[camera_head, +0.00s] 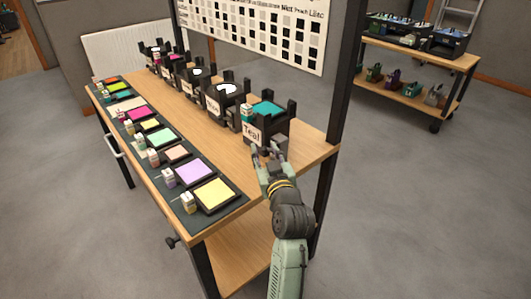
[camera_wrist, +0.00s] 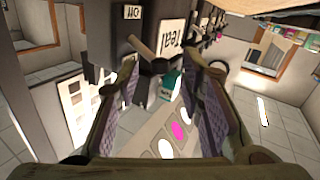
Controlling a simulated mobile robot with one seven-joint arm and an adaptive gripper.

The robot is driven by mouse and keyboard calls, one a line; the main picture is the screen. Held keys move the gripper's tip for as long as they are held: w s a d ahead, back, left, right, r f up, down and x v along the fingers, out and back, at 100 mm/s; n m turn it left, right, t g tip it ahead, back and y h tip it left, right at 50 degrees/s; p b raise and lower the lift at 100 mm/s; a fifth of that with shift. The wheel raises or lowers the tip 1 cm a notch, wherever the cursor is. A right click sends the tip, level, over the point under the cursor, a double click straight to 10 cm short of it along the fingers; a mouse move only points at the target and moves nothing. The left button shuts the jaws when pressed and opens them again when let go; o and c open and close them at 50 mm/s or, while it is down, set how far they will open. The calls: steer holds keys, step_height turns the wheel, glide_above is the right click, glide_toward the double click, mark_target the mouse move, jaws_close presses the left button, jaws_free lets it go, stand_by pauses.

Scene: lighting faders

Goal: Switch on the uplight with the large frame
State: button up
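A row of black box-shaped uplights runs along the back of the wooden table. The nearest, labelled "Teal" (camera_head: 276,127), has a teal top and looks largest, though it is also closest to the camera. Its white "Teal" label (camera_wrist: 173,32) shows in the wrist view, with a small "Off" label (camera_wrist: 132,12) and a grey stub-like part (camera_wrist: 141,46) beside it. Other uplights (camera_head: 226,103) stand behind it, some with white tops. My gripper (camera_head: 268,155) is just in front of the Teal uplight's front face. In the wrist view my gripper (camera_wrist: 160,70) has its fingers apart with the grey stub between or beyond them; contact cannot be told.
A dark mat (camera_head: 222,212) with coloured squares and small bottles lies along the table's front. A swatch chart (camera_head: 265,30) hangs behind the table. A dark post (camera_head: 335,130) rises at the table's right end. A second shelf cart (camera_head: 415,62) stands back right.

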steer(key=v, duration=0.7)
steer(key=shift+s, duration=0.25)
